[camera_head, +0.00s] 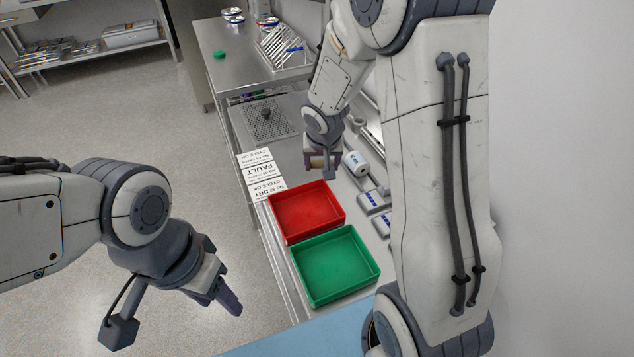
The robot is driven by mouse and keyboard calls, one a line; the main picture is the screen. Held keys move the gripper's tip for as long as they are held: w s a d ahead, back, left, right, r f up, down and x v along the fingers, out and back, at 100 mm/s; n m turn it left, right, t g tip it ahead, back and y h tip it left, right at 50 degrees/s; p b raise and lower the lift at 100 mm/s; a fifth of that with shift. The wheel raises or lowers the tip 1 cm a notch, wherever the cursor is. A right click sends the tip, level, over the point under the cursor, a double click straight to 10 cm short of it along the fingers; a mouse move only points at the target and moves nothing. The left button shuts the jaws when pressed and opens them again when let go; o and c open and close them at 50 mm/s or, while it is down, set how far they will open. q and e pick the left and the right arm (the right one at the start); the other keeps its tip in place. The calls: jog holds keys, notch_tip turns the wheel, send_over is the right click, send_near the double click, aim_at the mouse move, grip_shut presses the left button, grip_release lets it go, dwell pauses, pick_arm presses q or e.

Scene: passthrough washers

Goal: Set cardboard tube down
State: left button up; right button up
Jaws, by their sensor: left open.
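No cardboard tube can be made out for certain. My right gripper (325,168) points down over the steel counter, just behind the red tray. A small tan-brown patch shows at its fingers, too small to tell whether it is a held thing. Whether these fingers are open or shut cannot be told. A white cylinder (356,163) lies on the counter just right of that gripper. My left gripper (229,298) is open and empty, with dark purple fingers, over the floor left of the counter. My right arm hides the counter's right part.
A red tray (306,211) and a green tray (336,266), both empty, sit on the counter's front part. Grey-and-blue packs (371,201) lie right of the trays. A dish rack (284,48) stands at the back.

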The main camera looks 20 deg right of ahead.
aim_at(317, 177)
jog(key=shift+w+a+f, duration=0.4)
jog(key=shift+a+f, duration=0.05)
jog(key=shift+a, duration=0.1)
jog(key=shift+f+b, duration=1.1)
jog(key=shift+f, duration=0.8)
jog(key=shift+f, duration=0.15)
jog(key=o, duration=1.3)
